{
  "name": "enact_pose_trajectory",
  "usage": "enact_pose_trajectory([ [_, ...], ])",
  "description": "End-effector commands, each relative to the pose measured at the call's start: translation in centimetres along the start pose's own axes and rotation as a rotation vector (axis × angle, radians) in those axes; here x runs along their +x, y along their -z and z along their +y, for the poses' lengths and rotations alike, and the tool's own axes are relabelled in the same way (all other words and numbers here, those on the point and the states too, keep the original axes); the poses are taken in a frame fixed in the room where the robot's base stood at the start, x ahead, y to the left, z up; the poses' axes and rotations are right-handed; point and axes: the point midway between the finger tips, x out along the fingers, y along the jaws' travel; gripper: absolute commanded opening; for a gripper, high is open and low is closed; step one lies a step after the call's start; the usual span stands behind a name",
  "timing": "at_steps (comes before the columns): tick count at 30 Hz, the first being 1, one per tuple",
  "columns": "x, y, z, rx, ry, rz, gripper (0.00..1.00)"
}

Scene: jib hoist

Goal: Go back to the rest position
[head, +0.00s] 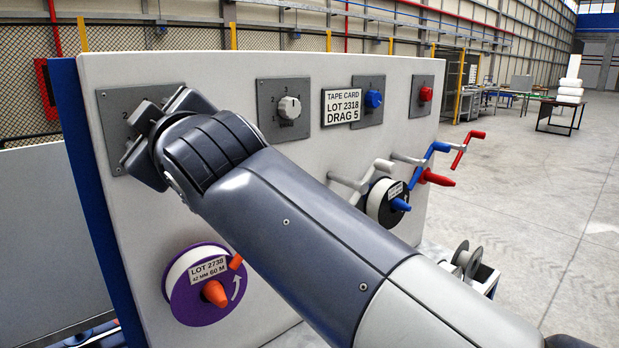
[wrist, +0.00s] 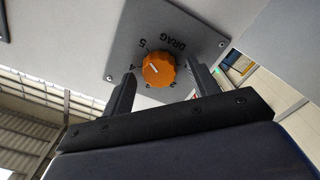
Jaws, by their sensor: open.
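My gripper (head: 150,140) is at the left end of the panel in the head view, in front of a grey dial plate (head: 112,103). In the wrist view my gripper (wrist: 160,97) is open, its two fingers on either side of an orange knob (wrist: 159,69). I cannot tell whether the fingers touch it. The knob's white line points toward the upper left, near the 5, on a plate marked DRAG. In the head view my gripper hides this knob. My arm crosses the panel from the lower right.
The pale panel (head: 215,75) carries a white knob (head: 289,107), a blue knob (head: 373,99), a red knob (head: 425,94) and a card (head: 342,106) reading LOT 2318, DRAG 5. A purple reel (head: 198,304) and several cranks stick out below. Open floor (head: 560,215) lies to the right.

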Motion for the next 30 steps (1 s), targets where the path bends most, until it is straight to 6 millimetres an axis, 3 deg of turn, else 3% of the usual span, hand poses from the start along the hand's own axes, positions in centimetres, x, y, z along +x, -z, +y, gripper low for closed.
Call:
enact_pose_trajectory([
  [18, -0.03, 0.12, 0.03, -0.832, 0.001, 0.0, 0.57],
  [30, -0.02, -0.1, -0.16, -1.01, 0.0, 0.0, 0.57],
])
